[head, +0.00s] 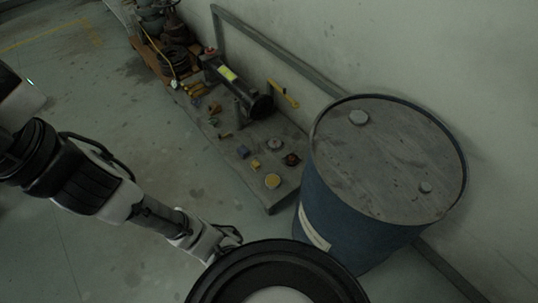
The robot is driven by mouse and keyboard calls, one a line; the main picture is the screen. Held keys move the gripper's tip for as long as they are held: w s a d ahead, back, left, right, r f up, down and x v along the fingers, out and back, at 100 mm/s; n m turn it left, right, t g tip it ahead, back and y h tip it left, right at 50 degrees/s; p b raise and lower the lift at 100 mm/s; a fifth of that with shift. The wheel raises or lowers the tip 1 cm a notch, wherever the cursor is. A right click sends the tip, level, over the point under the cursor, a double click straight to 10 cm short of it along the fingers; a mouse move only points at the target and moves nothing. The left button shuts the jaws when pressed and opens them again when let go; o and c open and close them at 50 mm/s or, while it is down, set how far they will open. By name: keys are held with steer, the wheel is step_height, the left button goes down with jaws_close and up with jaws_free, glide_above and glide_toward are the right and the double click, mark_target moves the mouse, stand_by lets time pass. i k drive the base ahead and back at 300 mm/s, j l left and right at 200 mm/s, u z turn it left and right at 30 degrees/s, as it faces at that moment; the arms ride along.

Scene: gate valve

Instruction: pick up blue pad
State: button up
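A small blue-grey piece (243,151) that looks like the blue pad lies on the low grey platform (285,196), in the head view's middle. It is small and dim, so its exact shape is hard to tell. My gripper (232,238) is at the end of my arm, low in the picture, in front of the platform and well below the blue piece in the view. It is apart from the piece. I see nothing held in it, but its fingers are small and dark, and their opening cannot be told.
A small yellow block (256,164), a yellow disc (272,181), a grey round part (274,145) and a dark red part (291,159) lie near the blue piece. A dark valve body (238,90) stands behind. A large blue drum (330,215) stands right. The left floor is clear.

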mark_target(243, 150)
steer(key=i+j+z, duration=0.1)
steer(key=z, duration=0.3)
steer(key=i+j+z, duration=0.1)
steer(key=z, duration=0.25)
steer(key=i+j+z, duration=0.15)
steer(key=j, duration=0.15)
steer(key=i+j+z, duration=0.15)
steer(key=j, duration=0.2)
steer(key=j+z, duration=0.15)
steer(key=j, duration=0.2)
steer(key=i+j, duration=0.1)
steer(key=j, duration=0.3)
steer(key=i+j, duration=0.1)
steer(key=j, duration=0.25)
steer(key=i+j, duration=0.1)
steer(key=j, duration=0.3)
steer(key=i+j+z, duration=0.1)
steer(key=j, duration=0.25)
